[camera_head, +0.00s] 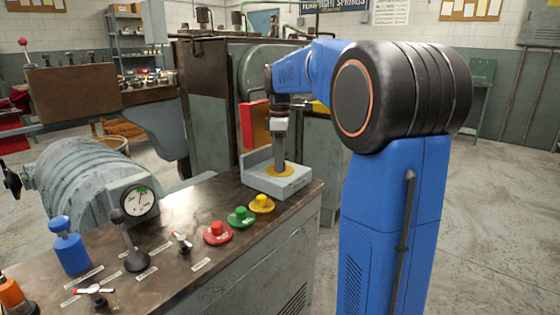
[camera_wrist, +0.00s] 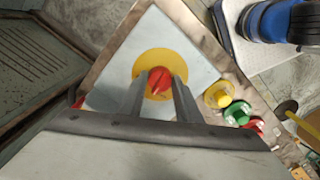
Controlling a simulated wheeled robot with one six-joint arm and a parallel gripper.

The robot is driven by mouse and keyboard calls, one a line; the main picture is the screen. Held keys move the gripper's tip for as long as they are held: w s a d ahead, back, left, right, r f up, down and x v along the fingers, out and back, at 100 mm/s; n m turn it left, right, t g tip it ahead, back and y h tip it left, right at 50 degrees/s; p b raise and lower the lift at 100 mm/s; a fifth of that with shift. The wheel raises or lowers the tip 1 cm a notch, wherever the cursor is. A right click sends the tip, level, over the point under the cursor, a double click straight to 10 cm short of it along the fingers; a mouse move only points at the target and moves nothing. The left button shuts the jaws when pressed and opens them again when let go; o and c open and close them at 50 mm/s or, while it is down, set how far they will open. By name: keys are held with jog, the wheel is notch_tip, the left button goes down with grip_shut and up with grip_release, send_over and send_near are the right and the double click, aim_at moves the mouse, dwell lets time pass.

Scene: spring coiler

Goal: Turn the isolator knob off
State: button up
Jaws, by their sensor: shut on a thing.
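The isolator knob (camera_wrist: 159,80) is red and sits on a yellow round plate (camera_wrist: 179,59) on a light grey box, seen from above in the wrist view. In the head view the yellow plate (camera_head: 270,170) shows on the box at the far right corner of the bench, and the knob is hidden by my gripper. My gripper (camera_wrist: 159,82) points straight down, its two fingers on either side of the knob and shut on it. In the head view my gripper (camera_head: 279,166) reaches down to the plate.
Yellow (camera_head: 262,204), green (camera_head: 241,217) and red (camera_head: 218,233) push buttons stand in a row on the bench (camera_head: 180,270). A red and yellow panel (camera_head: 254,126) stands behind my gripper.

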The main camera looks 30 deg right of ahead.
jog(key=n, duration=0.6)
jog(key=shift+n, duration=0.4)
dwell(0.4)
jog(key=o, duration=1.1)
jog(key=shift+c, duration=0.2)
